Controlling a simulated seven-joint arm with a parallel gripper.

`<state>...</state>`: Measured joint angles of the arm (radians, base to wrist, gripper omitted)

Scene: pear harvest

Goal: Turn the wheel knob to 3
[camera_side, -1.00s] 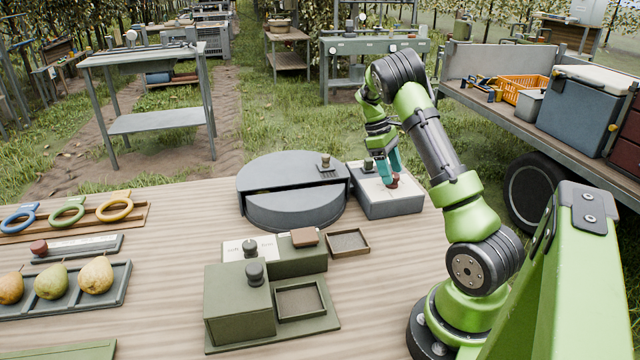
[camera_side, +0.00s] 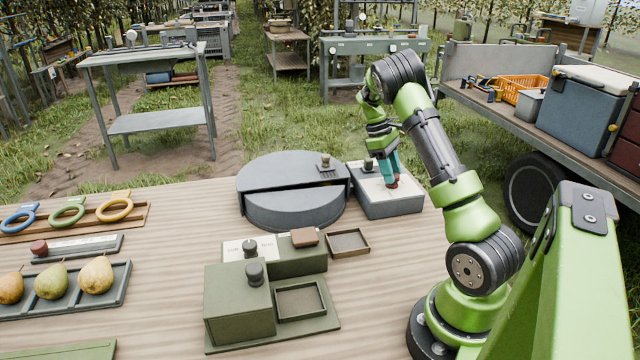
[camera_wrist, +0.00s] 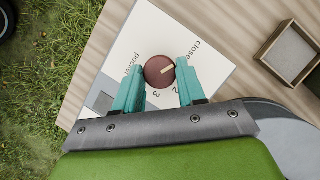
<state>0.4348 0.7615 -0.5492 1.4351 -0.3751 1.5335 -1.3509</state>
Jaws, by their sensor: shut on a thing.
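The red-brown round knob (camera_wrist: 158,73) sits on a white plate (camera_wrist: 147,42) on top of a grey box (camera_side: 392,206). My gripper (camera_side: 390,178) points down at the box. Its teal fingers are shut on the knob from both sides in the wrist view (camera_wrist: 160,69). A pale pointer line on the knob points right and slightly up in the wrist view, toward one finger. The printed "3" and "2" lie below the knob there, with "pocket" at left and "close" at right. The fingers hide parts of the dial. A grey round wheel housing (camera_side: 293,210) stands beside the box.
A dark knob (camera_side: 368,165) stands on the same box, close behind my fingers. Green boxes (camera_side: 238,310) with knobs and a small brown tray (camera_side: 348,243) stand nearer on the table. Pears (camera_side: 96,275) and coloured rings (camera_side: 115,208) are far left.

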